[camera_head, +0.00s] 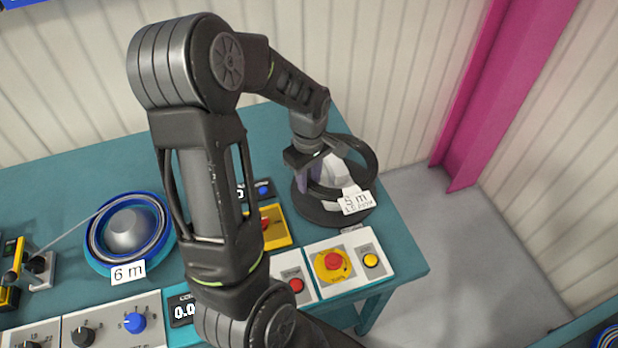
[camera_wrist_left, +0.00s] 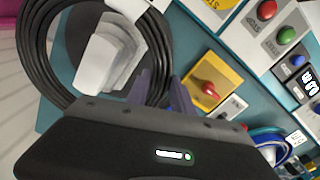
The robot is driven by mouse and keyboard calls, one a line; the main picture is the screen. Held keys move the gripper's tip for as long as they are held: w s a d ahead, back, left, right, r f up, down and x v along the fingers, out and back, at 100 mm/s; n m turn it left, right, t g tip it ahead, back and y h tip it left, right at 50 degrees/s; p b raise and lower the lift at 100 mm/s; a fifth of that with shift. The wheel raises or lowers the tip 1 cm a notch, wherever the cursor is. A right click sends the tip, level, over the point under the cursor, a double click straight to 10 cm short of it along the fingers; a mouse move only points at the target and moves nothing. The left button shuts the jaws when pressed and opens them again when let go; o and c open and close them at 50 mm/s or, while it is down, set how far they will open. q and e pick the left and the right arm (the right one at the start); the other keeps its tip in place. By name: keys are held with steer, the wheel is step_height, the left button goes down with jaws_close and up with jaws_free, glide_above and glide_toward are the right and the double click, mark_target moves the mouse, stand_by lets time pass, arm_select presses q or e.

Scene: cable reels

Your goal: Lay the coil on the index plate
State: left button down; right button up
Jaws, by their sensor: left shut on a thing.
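The coil (camera_head: 373,163) is a black cable ring. My left gripper (camera_head: 318,172) is shut on its near-left side and holds it tilted above a dark round plate (camera_head: 306,209), which looks like the index plate. A pale grey hub (camera_head: 335,172) rises from the plate, inside or behind the ring; I cannot tell how far the ring is down over it. A white tag (camera_head: 355,201) reading about 8 m hangs at the coil's front. In the left wrist view the coil (camera_wrist_left: 40,68) loops around the grey hub (camera_wrist_left: 118,45), with the purple fingers (camera_wrist_left: 162,92) at its edge. My right gripper is not in view.
A blue reel (camera_head: 166,236) marked 6 m sits left on the teal table (camera_head: 60,190). A yellow box with a red switch (camera_head: 277,228) and a panel with a red emergency button (camera_head: 333,262) stand close by. A ribbed wall (camera_head: 400,70) is behind.

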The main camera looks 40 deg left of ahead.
arm_select(q)
steer(key=shift+w+r, duration=0.1)
steer(key=shift+r, duration=0.05)
steer(key=shift+r, duration=3.35)
steer(key=shift+r, duration=0.1)
step_height(320, 180, up, 10)
